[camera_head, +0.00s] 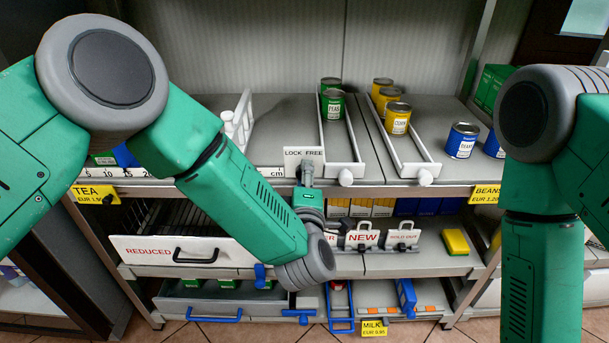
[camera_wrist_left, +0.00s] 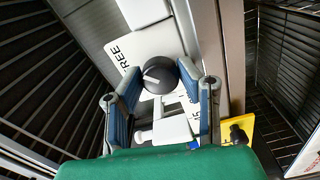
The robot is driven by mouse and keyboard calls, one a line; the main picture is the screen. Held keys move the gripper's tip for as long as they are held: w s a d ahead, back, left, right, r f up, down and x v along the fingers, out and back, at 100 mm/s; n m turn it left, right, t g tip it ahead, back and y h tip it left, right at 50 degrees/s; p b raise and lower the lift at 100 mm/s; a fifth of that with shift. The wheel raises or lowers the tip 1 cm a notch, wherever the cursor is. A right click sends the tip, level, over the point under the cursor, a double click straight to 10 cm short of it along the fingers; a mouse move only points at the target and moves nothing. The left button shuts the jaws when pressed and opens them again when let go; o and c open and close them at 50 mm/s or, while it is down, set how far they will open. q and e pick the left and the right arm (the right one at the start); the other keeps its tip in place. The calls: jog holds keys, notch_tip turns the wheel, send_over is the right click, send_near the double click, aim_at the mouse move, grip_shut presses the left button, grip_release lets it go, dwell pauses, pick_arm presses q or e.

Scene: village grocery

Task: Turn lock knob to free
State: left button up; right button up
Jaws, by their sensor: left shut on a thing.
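The lock plate (camera_head: 304,155), a white sign reading LOCK FREE, stands at the front edge of the upper shelf. In the left wrist view, the dark round lock knob (camera_wrist_left: 161,79) carries a pale pointer mark on its face. The word FREE shows on the plate (camera_wrist_left: 124,53) to the knob's upper left. My left gripper (camera_head: 307,180) is in front of the plate, shut on the knob, with one finger on each side. In the head view the gripper hides the knob. My right gripper is out of view; only its arm shows at the right.
White sliding trays hold green cans (camera_head: 334,106) and yellow cans (camera_head: 397,118) on the upper shelf; a blue can (camera_head: 461,141) stands to their right. Below are a REDUCED drawer (camera_head: 150,250), a NEW sign (camera_head: 362,238) and a yellow sponge-like block (camera_head: 455,242).

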pick_arm(q)
jog(key=shift+s+d+f, duration=0.1)
jog(key=shift+s+f, duration=0.15)
jog(key=shift+f, duration=0.15)
jog(key=o, duration=1.1)
jog(key=shift+o, duration=0.2)
jog(key=shift+w+r, duration=0.1)
jog(key=shift+w, duration=0.05)
jog(key=shift+r, duration=0.1)
jog(key=s, duration=1.2)
jog(key=shift+d, duration=0.1)
